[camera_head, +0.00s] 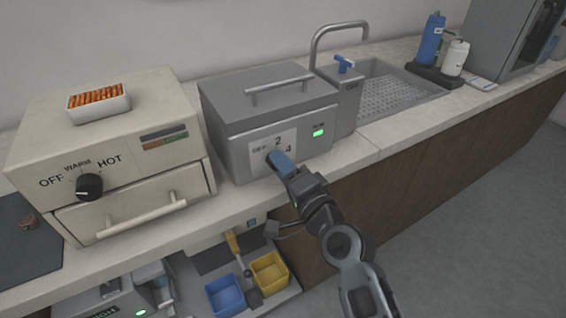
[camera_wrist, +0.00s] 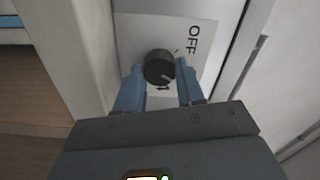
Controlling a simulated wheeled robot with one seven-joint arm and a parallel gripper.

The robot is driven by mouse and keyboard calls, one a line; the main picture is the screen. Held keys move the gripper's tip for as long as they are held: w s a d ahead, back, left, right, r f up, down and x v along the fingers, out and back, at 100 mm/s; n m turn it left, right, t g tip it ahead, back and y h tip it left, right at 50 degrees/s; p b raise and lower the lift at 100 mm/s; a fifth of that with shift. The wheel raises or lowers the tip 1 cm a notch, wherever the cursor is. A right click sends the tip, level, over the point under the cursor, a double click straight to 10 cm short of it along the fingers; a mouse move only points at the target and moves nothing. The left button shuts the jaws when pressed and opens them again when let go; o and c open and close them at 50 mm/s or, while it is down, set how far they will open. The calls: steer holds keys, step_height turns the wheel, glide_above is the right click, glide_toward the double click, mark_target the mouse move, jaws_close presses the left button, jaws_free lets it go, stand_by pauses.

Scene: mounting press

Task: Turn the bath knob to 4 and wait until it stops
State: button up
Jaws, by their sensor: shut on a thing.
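The bath is a grey box with a lid handle (camera_head: 270,110), in the middle of the counter in the head view. Its white dial plate (camera_head: 258,143) reads OFF, 2 and 4; a small green lamp (camera_head: 318,132) is lit to the right. My gripper (camera_head: 278,160) reaches the plate and largely hides the knob there. In the wrist view the round black bath knob (camera_wrist: 159,67) sits between my two blue fingers (camera_wrist: 158,85), which are shut on it. The OFF print (camera_wrist: 193,40) shows to its right. I cannot tell where the knob points.
A cream oven (camera_head: 110,160) with its own OFF/WARM/HOT knob (camera_head: 89,186) stands to the left, a white dish (camera_head: 98,101) on top. A sink (camera_head: 385,90) with a blue-handled tap (camera_head: 343,65) is to the right. Blue (camera_head: 225,296) and yellow (camera_head: 269,271) bins sit below the counter.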

steer(key=m+p, duration=0.1)
steer(key=m, duration=0.3)
steer(key=shift+m+p, duration=0.3)
steer(key=shift+p, duration=0.05)
steer(key=shift+f+m+p, duration=0.1)
steer(key=shift+m+p, duration=0.75)
steer(key=shift+m, duration=1.65)
steer(key=o, duration=1)
steer(key=shift+o, duration=0.2)
steer(key=v, duration=0.7)
steer(key=shift+s+d+b, duration=0.25)
steer(key=shift+s+b, duration=0.05)
steer(key=shift+s, duration=0.05)
steer(key=shift+f, duration=0.1)
